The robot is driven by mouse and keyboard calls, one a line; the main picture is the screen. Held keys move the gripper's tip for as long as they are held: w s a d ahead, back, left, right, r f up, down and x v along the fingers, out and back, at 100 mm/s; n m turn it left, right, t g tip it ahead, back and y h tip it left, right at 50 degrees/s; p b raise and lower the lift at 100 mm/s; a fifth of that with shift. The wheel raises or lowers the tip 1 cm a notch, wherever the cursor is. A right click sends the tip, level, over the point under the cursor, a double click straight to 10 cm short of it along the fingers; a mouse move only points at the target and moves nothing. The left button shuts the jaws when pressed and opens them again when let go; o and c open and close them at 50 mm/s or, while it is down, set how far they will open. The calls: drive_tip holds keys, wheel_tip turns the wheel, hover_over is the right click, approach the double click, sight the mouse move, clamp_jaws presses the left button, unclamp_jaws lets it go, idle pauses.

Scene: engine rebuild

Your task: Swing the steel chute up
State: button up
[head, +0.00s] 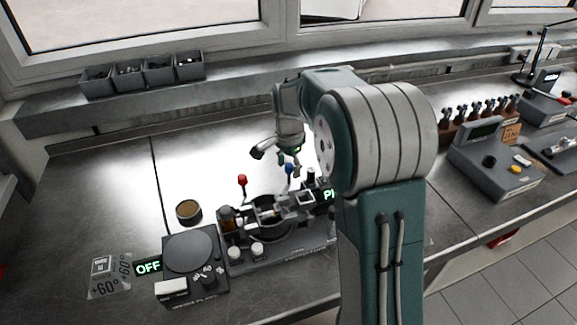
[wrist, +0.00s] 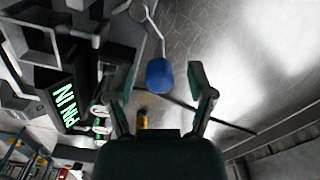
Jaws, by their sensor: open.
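A lever with a blue knob (head: 289,169) stands at the back of the fixture (head: 285,248) on the bench. My gripper (head: 290,160) is open, just above and around the blue knob in the head view. In the wrist view the blue knob (wrist: 160,75) appears between the two open fingertips (wrist: 163,78), with no clear contact on either side. The knob's thin steel rod runs to a grey pivot. A grey steel channel-like part (head: 303,198) on the fixture may be the chute; I cannot tell for sure. My arm hides the fixture's right end.
A red-knobbed lever (head: 242,180) stands left of the blue one. A dark unit with a round plate (head: 190,250) and an "OFF" sign (head: 148,267) is at left. The bench behind the fixture is clear.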

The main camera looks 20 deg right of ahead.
wheel_tip(320, 180, up, 12)
idle(0.5)
drive_tip(key=shift+w, duration=0.1)
drive_tip(key=s+a+r+n+t, duration=0.1)
drive_tip(key=s+a+r+n, duration=0.15)
drive_tip(key=s, duration=0.45)
drive_tip(key=s+a+r+n+t, duration=0.1)
drive_tip(key=s+r+n+t, duration=0.1)
drive_tip(key=s+n, duration=0.35)
drive_tip(key=s+a+f+n+t, duration=0.1)
drive_tip(key=s+f+n, duration=0.1)
drive_tip(key=s, duration=0.5)
drive_tip(key=s+f+n+t, duration=0.1)
drive_tip(key=s+f+n, duration=0.2)
drive_tip(key=s, duration=0.5)
drive_tip(key=shift+s+a+f+n+t, duration=0.15)
drive_tip(key=shift+a+f+n+t, duration=0.15)
drive_tip(key=shift+a, duration=0.05)
